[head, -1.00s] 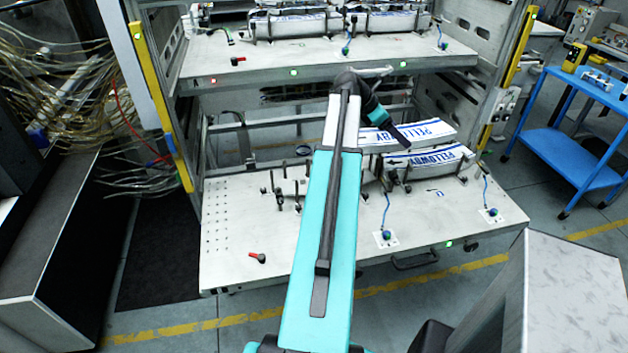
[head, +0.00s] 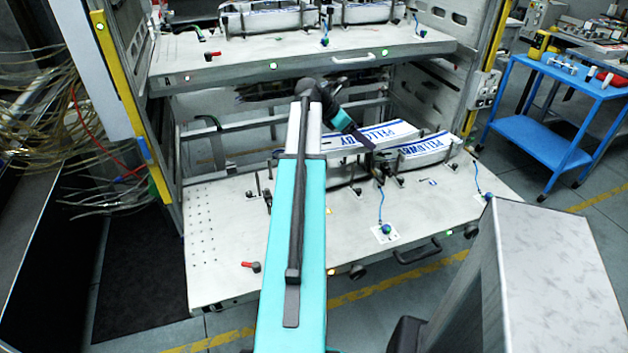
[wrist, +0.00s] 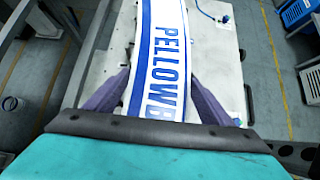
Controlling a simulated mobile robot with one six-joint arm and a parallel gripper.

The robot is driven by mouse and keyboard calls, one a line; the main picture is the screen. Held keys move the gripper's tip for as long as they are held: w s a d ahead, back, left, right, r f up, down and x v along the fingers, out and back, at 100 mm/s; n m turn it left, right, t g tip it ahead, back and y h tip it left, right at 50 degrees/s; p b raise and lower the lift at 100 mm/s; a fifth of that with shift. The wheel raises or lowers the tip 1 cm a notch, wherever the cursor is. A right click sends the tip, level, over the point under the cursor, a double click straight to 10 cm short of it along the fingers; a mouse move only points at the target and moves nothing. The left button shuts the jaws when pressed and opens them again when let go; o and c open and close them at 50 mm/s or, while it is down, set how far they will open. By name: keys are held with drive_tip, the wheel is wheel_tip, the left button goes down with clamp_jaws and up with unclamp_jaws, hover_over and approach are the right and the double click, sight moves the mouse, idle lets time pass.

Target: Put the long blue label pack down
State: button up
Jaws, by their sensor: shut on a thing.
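The long blue label pack, white with blue lettering and blue edge stripes, is in my gripper. In the head view the pack (head: 385,135) is at the lower shelf's middle, partly hidden by my arm. In the wrist view the pack (wrist: 160,50) runs lengthwise between the two fingers. My gripper (wrist: 155,95) is shut on it; in the head view the gripper (head: 366,145) shows at the pack's near side. Whether the pack touches the shelf below cannot be told.
A similar pack (head: 425,152) stands just right of the held one on the lower shelf (head: 225,240). Dark posts and clamps stand around the packs. The upper shelf (head: 300,60) with more packs is above. The lower shelf's front left is mostly clear.

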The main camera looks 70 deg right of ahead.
drive_tip(key=w+a+p, duration=0.1)
drive_tip(key=w+a, duration=0.2)
drive_tip(key=w, duration=0.1)
drive_tip(key=w+a+f+p, duration=0.1)
drive_tip(key=w+a, duration=0.1)
drive_tip(key=w, duration=0.3)
drive_tip(key=w+a+p, duration=0.1)
drive_tip(key=w+a, duration=0.2)
drive_tip(key=w, duration=0.1)
drive_tip(key=shift+w+a+f, duration=0.15)
drive_tip(key=shift+w+a, duration=0.05)
drive_tip(key=shift+a, duration=0.15)
drive_tip(key=shift+f, duration=0.15)
drive_tip(key=shift+f+p, duration=0.65)
drive_tip(key=shift+f, duration=1)
drive_tip(key=shift+f, duration=0.6)
drive_tip(key=o, duration=1.6)
drive_tip(key=shift+c, duration=0.2)
drive_tip(key=shift+r, duration=0.1)
